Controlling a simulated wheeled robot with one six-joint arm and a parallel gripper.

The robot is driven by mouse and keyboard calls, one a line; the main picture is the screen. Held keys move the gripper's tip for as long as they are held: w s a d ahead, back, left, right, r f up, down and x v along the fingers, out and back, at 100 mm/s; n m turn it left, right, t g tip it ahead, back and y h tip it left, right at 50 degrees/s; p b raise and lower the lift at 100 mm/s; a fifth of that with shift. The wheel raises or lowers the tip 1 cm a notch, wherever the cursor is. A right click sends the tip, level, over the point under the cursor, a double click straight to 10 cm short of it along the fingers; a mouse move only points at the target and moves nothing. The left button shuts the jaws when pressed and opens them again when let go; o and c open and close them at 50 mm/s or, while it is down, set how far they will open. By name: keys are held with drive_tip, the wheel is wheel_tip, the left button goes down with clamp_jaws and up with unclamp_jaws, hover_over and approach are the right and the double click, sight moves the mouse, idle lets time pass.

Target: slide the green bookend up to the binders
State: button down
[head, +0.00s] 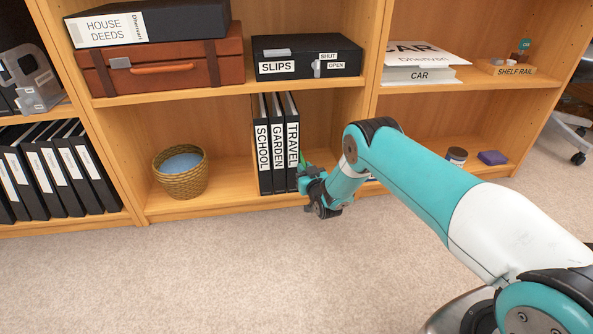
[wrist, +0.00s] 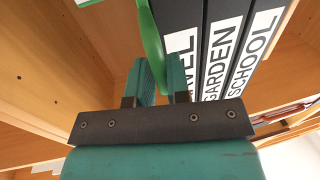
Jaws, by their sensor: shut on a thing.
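Three black binders with white labels, SCHOOL (head: 263,158), GARDEN (head: 278,155) and TRAVEL (head: 293,150), stand upright together on the lower middle shelf. My gripper (head: 312,184) is at the shelf's front, just right of the TRAVEL binder. In the wrist view my gripper (wrist: 161,80) is shut on the green bookend (wrist: 151,38), a thin upright plate. It stands beside the TRAVEL binder; I cannot tell whether they touch. In the head view only a green sliver of the bookend (head: 303,160) shows; my gripper hides the rest.
A wicker basket (head: 181,174) stands left of the binders on the same shelf. A black SLIPS box (head: 306,57) is on the shelf above. An upright divider closes the bay to the right of my gripper. A brown jar (head: 456,156) and purple block (head: 493,158) lie beyond it.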

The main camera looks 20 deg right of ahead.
drive_tip(key=shift+a, duration=0.45)
drive_tip(key=c, duration=1.2)
unclamp_jaws()
drive_tip(key=shift+a, duration=0.15)
drive_tip(key=shift+d, duration=0.3)
drive_tip(key=shift+s+d+p, duration=0.15)
drive_tip(key=shift+s+p, duration=4.2)
drive_tip(key=shift+p, duration=0.9)
drive_tip(key=shift+s+d+p, duration=0.15)
drive_tip(key=shift+s+p, duration=4.15)
drive_tip(key=shift+p, duration=0.9)
